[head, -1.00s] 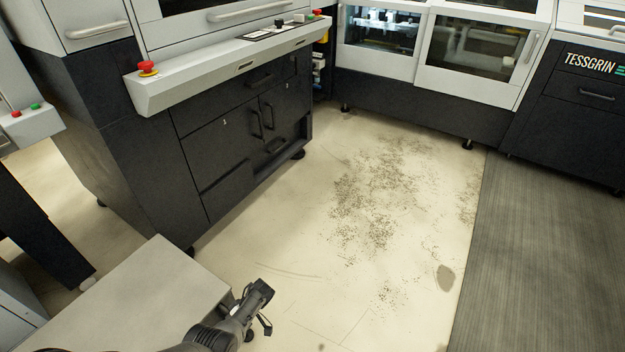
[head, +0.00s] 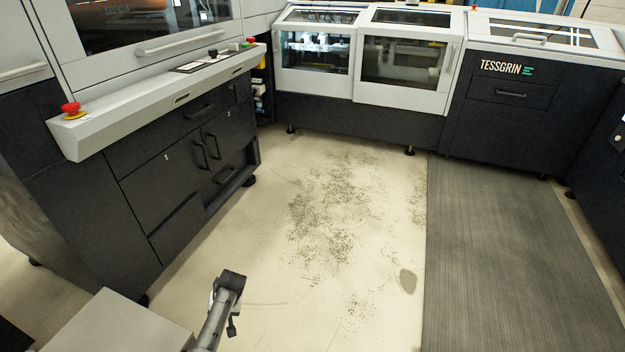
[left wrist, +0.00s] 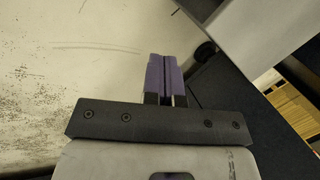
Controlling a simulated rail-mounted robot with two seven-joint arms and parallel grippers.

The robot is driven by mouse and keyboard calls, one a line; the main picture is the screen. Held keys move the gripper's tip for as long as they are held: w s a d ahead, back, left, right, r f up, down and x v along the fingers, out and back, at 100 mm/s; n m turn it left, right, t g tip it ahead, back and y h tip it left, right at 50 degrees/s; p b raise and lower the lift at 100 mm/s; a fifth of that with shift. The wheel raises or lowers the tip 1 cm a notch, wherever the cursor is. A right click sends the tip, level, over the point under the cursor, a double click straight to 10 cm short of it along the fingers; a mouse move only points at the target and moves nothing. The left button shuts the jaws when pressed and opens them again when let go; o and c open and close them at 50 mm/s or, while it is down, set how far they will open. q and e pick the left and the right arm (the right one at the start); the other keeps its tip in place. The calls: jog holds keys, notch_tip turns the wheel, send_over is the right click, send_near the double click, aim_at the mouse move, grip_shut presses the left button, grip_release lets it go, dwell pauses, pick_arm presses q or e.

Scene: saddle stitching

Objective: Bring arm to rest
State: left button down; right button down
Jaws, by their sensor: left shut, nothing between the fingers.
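My left gripper (left wrist: 165,78) shows in the left wrist view. Its two purple fingers are closed together with nothing between them. Beneath the fingers in that view are the pale floor and the corner of a grey block-shaped surface. In the head view, a dark grey part of one of my arms rises from the bottom, left of centre, over the floor; I cannot make out the fingers there. My right gripper is in neither view.
A light grey box top (head: 125,328) is close by at the lower left. A dark cabinet machine (head: 150,170) with a red button stands at left. TESSGRIN machines (head: 510,110) line the back. The scuffed floor (head: 330,230) and grey mat (head: 510,260) are clear.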

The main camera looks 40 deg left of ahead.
pick_arm(q)
jog(key=w+d+r+m+t+y+p, duration=0.1)
jog(key=w+d+r+m+t, duration=0.2)
jog(key=w+r, duration=0.55)
jog(key=d+r+m+t+p, duration=0.2)
jog(key=d+r+t, duration=0.15)
jog(key=r, duration=0.35)
jog(key=d+r+m+t+p, duration=0.2)
jog(key=d+r, duration=0.3)
jog(key=r, duration=0.2)
jog(key=s+d+r+m+t+h+p, duration=0.25)
jog(key=s+d+r+p, duration=0.45)
jog(key=d+r, duration=0.45)
jog(key=s+d+r+m+g+h+p, duration=0.1)
jog(key=s+d+p, duration=0.25)
jog(key=s, duration=0.35)
jog(key=s+d+r+g+p, duration=0.2)
jog(key=s+p, duration=0.3)
jog(key=s, duration=0.1)
jog(key=s+d+r+m+g+h+p, duration=0.1)
jog(key=s+d+p, duration=0.25)
jog(key=s, duration=0.35)
notch_tip(320, 180, up, 36)
jog(key=p, duration=3.6)
jog(key=shift+w+a+r, duration=0.15)
jog(key=shift+w+a, duration=0.1)
jog(key=shift+w, duration=0.1)
jog(key=shift+y, duration=0.25)
